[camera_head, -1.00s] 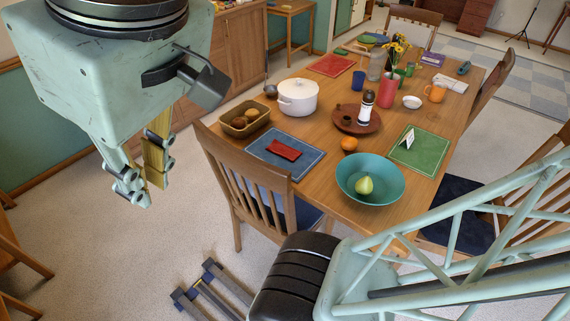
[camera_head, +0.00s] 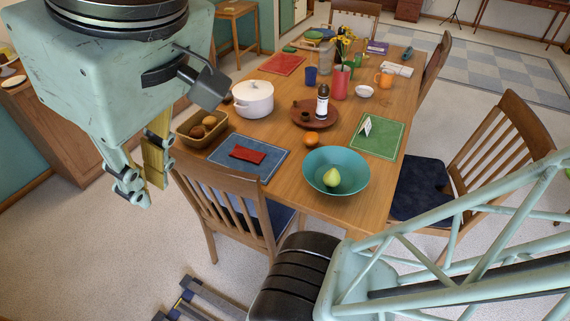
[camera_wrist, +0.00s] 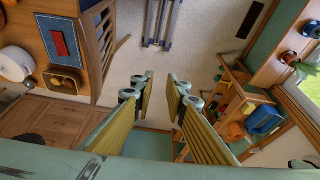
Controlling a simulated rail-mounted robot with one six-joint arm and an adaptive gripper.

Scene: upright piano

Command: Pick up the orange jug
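An orange mug-like vessel (camera_head: 383,79) stands at the far right part of the dining table, beyond the red vase; at this size I cannot tell whether it is a jug. In the wrist view, another orange object (camera_wrist: 236,131) sits on a wooden stand beside a blue can-like vessel (camera_wrist: 264,120); its exact shape is unclear. My gripper (camera_head: 140,190) hangs at the left, above the floor, well apart from the table vessel. It shows in the wrist view (camera_wrist: 161,82) with a clear gap between its yellow-padded fingers, open and empty.
Open carpet lies at the lower left.

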